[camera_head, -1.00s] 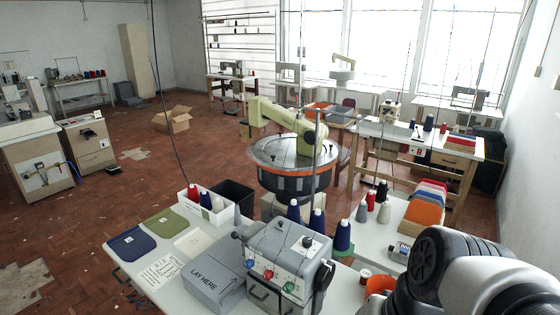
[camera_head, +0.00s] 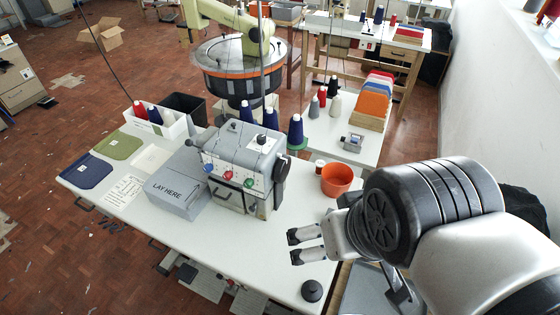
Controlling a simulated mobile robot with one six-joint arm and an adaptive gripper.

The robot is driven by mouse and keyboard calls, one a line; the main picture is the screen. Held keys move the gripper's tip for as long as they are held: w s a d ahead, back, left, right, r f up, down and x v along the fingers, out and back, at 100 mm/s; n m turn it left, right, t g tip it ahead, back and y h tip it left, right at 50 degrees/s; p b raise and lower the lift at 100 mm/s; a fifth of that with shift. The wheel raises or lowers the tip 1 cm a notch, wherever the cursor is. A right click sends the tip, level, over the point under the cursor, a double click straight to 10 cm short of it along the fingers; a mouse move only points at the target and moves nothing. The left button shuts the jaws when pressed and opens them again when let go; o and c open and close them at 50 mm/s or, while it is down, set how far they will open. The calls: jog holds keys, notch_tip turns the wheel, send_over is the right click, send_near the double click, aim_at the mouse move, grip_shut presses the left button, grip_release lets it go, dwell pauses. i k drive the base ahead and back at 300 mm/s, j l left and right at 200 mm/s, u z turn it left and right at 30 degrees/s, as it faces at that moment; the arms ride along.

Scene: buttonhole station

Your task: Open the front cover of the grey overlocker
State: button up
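The grey overlocker (camera_head: 240,155) stands on the white table, with red, green and blue dials on its front and a black handwheel on its right side. Its front cover (camera_head: 236,196) is below the dials; it looks closed, with a dark handle on it. My gripper (camera_head: 292,247) is at the lower right, to the right of and nearer than the overlocker, above the table. Its two dark-tipped fingers are apart with nothing between them. It is not touching the overlocker.
A grey block marked LAY HERE (camera_head: 178,188) adjoins the overlocker's left side. An orange bowl (camera_head: 337,180) and a thread spool (camera_head: 320,168) stand to its right. Blue cones (camera_head: 295,130) rise behind it. A black round knob (camera_head: 312,291) is near the front edge. The front table top is mostly clear.

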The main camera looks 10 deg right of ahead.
aim_at(232, 196)
jog(key=i+j, duration=0.1)
jog(key=j, duration=0.25)
jog(key=i+j, duration=0.1)
jog(key=j, duration=0.3)
jog(key=i+j, duration=0.1)
jog(key=j, duration=0.25)
jog(key=i+j, duration=0.15)
jog(key=j, duration=0.25)
jog(key=i+j, duration=0.1)
jog(key=j, duration=0.25)
jog(key=z, duration=0.05)
